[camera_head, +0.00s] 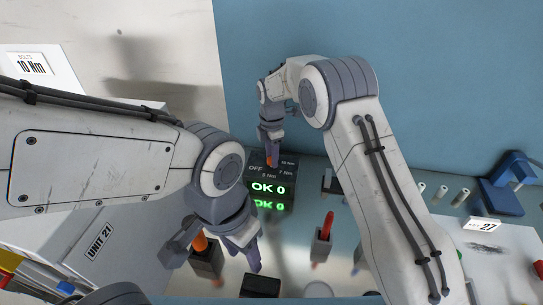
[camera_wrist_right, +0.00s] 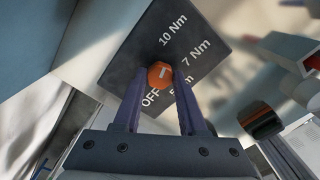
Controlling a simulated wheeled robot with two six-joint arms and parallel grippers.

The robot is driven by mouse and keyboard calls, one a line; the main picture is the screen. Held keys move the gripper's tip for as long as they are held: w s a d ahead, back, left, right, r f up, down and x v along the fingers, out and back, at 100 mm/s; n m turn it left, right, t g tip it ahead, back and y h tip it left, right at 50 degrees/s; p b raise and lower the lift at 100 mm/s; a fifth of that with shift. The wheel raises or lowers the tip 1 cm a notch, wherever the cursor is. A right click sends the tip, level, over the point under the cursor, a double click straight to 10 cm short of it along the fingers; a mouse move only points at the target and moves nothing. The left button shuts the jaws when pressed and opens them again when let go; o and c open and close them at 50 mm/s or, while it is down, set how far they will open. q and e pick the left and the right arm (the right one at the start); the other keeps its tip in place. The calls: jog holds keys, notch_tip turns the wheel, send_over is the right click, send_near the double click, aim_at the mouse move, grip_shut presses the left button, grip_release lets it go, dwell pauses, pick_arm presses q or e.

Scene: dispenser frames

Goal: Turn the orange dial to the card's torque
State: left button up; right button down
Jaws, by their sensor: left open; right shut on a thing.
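The orange dial (camera_wrist_right: 160,75) sits on the sloped top of a dark box (camera_head: 273,190) marked OFF, 5 Nm, 7 Nm and 10 Nm. Its pale mark shows in the right wrist view, but I cannot tell exactly which label it points to. My right gripper (camera_head: 271,158) is shut on the dial; in the right wrist view its two fingers (camera_wrist_right: 158,92) are on either side of it. The card (camera_head: 31,65) at the upper left reads 10 Nm. The box's front display reads OK 0 in green. My left gripper (camera_head: 214,254) is open, low in the head view.
An orange-handled tool (camera_head: 200,243) in a grey holder shows by my left gripper. A red-handled tool (camera_head: 327,226) stands in another holder right of the box. A blue fixture (camera_head: 508,185) and a 27 card (camera_head: 484,225) are at the right.

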jog(key=shift+w+r+n, duration=0.1)
jog(key=shift+r+n, duration=0.05)
jog(key=shift+n, duration=0.75)
jog(key=shift+c, duration=2.3)
grip_release()
notch_tip(320, 180, up, 10)
jog(key=b, duration=0.2)
jog(key=shift+r, duration=0.2)
